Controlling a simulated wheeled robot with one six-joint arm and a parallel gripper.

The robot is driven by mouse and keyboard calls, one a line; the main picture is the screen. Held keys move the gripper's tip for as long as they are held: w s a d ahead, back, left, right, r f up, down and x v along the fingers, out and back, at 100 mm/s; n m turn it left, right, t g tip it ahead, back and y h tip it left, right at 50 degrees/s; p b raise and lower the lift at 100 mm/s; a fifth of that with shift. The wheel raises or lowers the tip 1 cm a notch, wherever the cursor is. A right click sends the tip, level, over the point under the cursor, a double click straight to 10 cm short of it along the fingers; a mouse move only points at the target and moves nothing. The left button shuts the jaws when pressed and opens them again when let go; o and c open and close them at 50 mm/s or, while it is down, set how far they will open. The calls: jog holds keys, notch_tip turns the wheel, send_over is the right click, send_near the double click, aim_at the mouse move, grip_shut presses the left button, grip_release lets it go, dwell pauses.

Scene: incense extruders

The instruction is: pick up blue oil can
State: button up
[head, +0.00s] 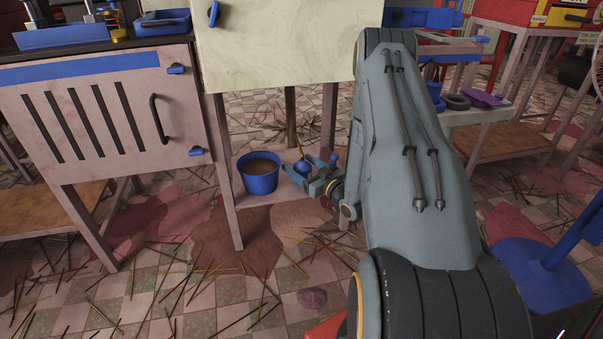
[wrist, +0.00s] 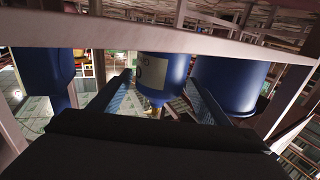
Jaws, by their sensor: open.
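The blue oil can (head: 302,166) stands on the low shelf under the cream cabinet, right of a blue bucket; a thin brass-coloured spout rises from it. In the wrist view, which looks upside down, the oil can (wrist: 163,72) shows a pale label and lies between the two fingers. My gripper (head: 308,175) is open at the can, reaching in from the right. In the wrist view the fingers (wrist: 158,86) are spread on either side of the can. A gap shows on its sides; I cannot tell whether either finger touches it.
The blue bucket (head: 260,183) of brown liquid stands close left of the can. Another blue object (wrist: 42,75) is on the other side in the wrist view. Cabinet legs (head: 329,122) and the shelf edge (wrist: 190,38) crowd the space. Incense sticks litter the tiled floor.

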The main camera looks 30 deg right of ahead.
aim_at(295, 160)
jog(key=w+b, duration=0.1)
jog(key=w, duration=0.2)
jog(key=shift+w+a+b, duration=0.2)
jog(key=shift+b, duration=0.2)
jog(key=c, duration=1.4)
jog(key=shift+o, duration=0.2)
